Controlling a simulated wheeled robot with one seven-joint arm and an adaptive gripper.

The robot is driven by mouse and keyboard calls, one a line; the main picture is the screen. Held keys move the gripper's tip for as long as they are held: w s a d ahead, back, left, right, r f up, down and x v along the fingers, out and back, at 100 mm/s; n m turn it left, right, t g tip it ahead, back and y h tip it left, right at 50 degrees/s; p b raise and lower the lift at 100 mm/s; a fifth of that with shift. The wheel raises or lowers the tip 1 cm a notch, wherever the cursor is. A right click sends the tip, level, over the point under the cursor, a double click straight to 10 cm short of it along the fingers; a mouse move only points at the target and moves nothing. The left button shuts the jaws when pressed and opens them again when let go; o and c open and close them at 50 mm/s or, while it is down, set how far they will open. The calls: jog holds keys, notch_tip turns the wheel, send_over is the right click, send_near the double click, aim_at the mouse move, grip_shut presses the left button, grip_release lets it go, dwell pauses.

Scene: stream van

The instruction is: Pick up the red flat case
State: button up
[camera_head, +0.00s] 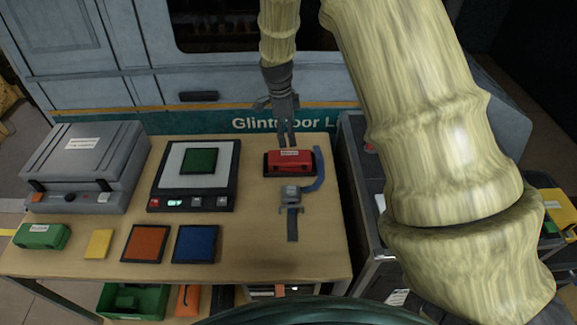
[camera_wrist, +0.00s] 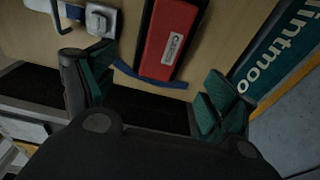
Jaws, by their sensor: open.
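The red flat case (camera_head: 289,160) lies near the back right of the wooden table, with a dark base or edge and a white label. In the wrist view the red case (camera_wrist: 172,40) shows its labelled top at the upper middle, between and ahead of my spread fingers. My gripper (camera_head: 285,138) points down just behind and above the case in the head view. My gripper (camera_wrist: 155,88) is open and empty in the wrist view. Whether a finger touches the case cannot be told.
A grey clasp with a blue strap (camera_head: 291,196) lies close to the case. A scale (camera_head: 163,204) with a green square, a grey machine (camera_head: 84,165), an orange square (camera_head: 145,243) and a blue square (camera_head: 195,244) lie left. A van wall (camera_head: 120,60) stands behind.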

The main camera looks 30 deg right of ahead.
jog(key=f, duration=0.1)
send_over(290, 156)
jog(key=f, duration=0.5)
jog(key=shift+s+a+f+p, duration=0.15)
jog(key=shift+s+a+p, duration=0.1)
jog(key=shift+a+p, duration=0.1)
jog(key=shift+w+d+f+p, duration=0.1)
jog(key=shift+f+p, duration=0.35)
jog(key=shift+f, duration=0.55)
jog(key=shift+w+d+f+p, duration=0.15)
jog(key=shift+f+p, duration=0.25)
jog(key=shift+f, duration=0.6)
jog(key=shift+w+d+f+p, duration=0.1)
jog(key=shift+f+p, duration=0.35)
jog(key=shift+f, duration=0.55)
jog(key=shift+c, duration=0.4)
jog(key=c, duration=1.3)
jog(key=shift+r, duration=0.2)
